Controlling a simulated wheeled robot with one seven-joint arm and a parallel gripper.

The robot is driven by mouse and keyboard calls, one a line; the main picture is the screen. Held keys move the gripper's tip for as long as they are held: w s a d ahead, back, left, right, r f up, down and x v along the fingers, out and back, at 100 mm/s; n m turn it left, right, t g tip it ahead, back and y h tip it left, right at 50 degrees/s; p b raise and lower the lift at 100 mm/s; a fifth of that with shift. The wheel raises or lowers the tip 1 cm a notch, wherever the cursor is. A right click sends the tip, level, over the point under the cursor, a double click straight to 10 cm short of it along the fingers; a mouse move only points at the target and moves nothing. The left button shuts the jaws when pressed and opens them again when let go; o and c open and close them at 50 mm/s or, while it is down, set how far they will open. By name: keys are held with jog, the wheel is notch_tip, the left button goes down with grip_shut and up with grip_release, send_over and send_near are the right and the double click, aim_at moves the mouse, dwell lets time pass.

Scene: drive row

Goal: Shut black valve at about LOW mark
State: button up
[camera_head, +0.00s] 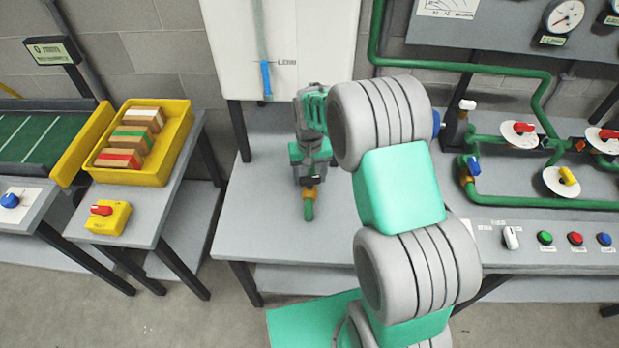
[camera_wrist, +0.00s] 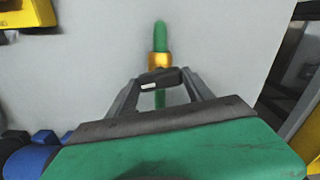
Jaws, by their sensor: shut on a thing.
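The black valve handle (camera_wrist: 152,80) sits on a brass body (camera_wrist: 160,66) with a green pipe (camera_wrist: 161,38) running through it. My gripper (camera_wrist: 161,84) is shut on the handle, one finger at each end of it. The handle lies roughly across the pipe, slightly tilted. In the head view the brass body (camera_head: 310,194) and green spout (camera_head: 308,211) show below my gripper (camera_head: 312,181). On the white tank (camera_head: 321,40), the blue level (camera_head: 266,80) in the sight tube (camera_head: 260,35) has its top at about the LOW mark (camera_head: 286,62).
A yellow tray (camera_head: 176,152) of blocks and a yellow switch box (camera_head: 108,218) stand on the left table. On the right bench are green pipes (camera_head: 545,203) with other valves and several buttons (camera_head: 576,239). The grey table (camera_head: 262,215) around the spout is clear.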

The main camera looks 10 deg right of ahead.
aim_at(310, 177)
jog(key=shift+m+b, duration=0.4)
jog(key=shift+m, duration=0.8)
jog(key=o, duration=1.4)
jog(key=shift+c, duration=0.2)
notch_tip(310, 177, up, 8)
jog(key=shift+f+b, duration=0.1)
jog(key=shift+b, duration=0.5)
